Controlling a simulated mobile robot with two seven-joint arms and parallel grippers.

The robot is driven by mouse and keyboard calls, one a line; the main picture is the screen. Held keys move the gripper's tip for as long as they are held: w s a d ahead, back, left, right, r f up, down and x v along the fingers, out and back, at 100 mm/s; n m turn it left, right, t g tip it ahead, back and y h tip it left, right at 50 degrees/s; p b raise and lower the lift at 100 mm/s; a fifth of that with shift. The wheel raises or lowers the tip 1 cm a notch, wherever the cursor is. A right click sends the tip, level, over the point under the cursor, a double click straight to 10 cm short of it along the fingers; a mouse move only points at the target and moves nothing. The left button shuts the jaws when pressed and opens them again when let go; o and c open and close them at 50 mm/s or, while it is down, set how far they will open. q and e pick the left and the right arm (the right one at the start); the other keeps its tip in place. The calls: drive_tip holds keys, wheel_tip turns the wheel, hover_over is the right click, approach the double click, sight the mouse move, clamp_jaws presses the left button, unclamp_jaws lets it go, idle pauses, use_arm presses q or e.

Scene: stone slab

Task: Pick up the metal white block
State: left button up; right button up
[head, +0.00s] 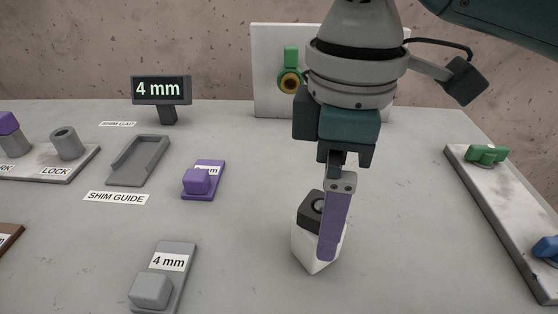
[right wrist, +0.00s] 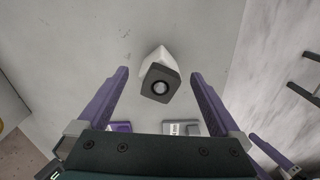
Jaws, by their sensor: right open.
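The white block (head: 306,250) with a dark grey top and a round hole or knob stands on the slab in the head view, partly hidden behind my right gripper's finger. In the right wrist view the white block (right wrist: 158,60) shows its dark top between and slightly beyond the fingertips. My right gripper (head: 333,250) points down at the block, with purple fingers. In the right wrist view my right gripper (right wrist: 158,76) is open, with a finger on each side and clear gaps to the block.
A purple shim (head: 203,182) and a grey 4 mm shim (head: 165,284) lie left of the block. Behind them are an empty shim guide (head: 139,161) and a 4 mm display (head: 160,90). A white panel (head: 268,60) stands at the back. A board (head: 505,215) with green and blue parts lies right.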

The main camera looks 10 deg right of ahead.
sight(317, 235)
drive_tip(key=f, duration=0.4)
drive_tip(key=f+b, duration=0.1)
drive_tip(key=f, duration=0.1)
drive_tip(key=shift+w+a, duration=0.1)
drive_tip(key=shift+a, duration=0.3)
drive_tip(key=shift+c, duration=0.4)
drive_tip(key=shift+r, duration=0.1)
drive_tip(key=c, duration=1.3)
